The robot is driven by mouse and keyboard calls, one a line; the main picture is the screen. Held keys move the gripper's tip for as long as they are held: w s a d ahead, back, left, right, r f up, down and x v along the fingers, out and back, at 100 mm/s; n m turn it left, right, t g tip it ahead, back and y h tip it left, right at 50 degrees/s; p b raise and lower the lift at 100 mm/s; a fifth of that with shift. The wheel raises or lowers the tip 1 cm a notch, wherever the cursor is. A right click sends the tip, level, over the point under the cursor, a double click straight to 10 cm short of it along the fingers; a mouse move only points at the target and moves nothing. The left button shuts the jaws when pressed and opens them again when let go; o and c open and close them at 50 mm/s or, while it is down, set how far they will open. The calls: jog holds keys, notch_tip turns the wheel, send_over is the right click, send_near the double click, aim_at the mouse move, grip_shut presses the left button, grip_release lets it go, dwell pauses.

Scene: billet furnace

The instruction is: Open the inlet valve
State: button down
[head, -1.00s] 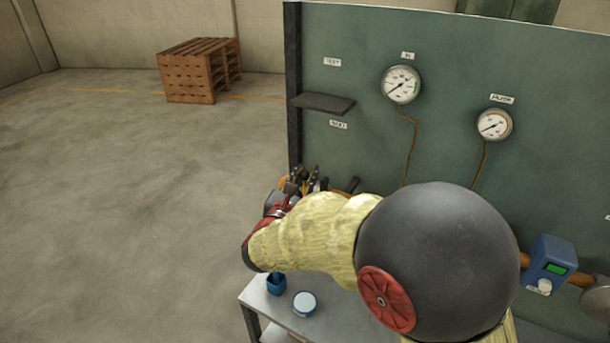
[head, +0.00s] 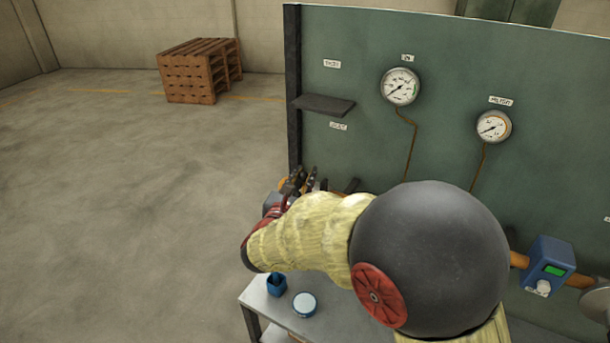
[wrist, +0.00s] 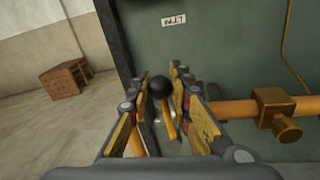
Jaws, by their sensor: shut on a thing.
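My gripper (head: 299,182) is at the left edge of the green panel, partly hidden behind my own forearm in the head view. In the wrist view my gripper (wrist: 160,92) has its two fingers on either side of the inlet valve's lever. The lever has a black ball knob (wrist: 159,87) and an orange-yellow shaft (wrist: 168,124). The gripper is shut on this lever, though the contact itself is hard to see. The valve body is hidden behind the fingers. A label (wrist: 174,20) is on the panel above.
An orange pipe with a brass fitting (wrist: 273,108) runs along the panel on the right. Two gauges (head: 400,87) (head: 494,126) and a small dark shelf (head: 323,104) are on the panel. A bench (head: 262,299) holds a blue cup and round tin.

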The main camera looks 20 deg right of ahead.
jog(key=shift+w+a+r+n+p, duration=0.1)
jog(key=shift+w+a+n+p, duration=0.35)
jog(key=shift+n+p, duration=0.4)
jog(key=shift+w+a+f+n+g+p, duration=0.25)
jog(key=shift+w+a+n+g+p, duration=0.15)
jog(key=shift+p, duration=0.45)
jog(key=c, duration=1.9)
grip_release()
jog(key=shift+s, duration=0.15)
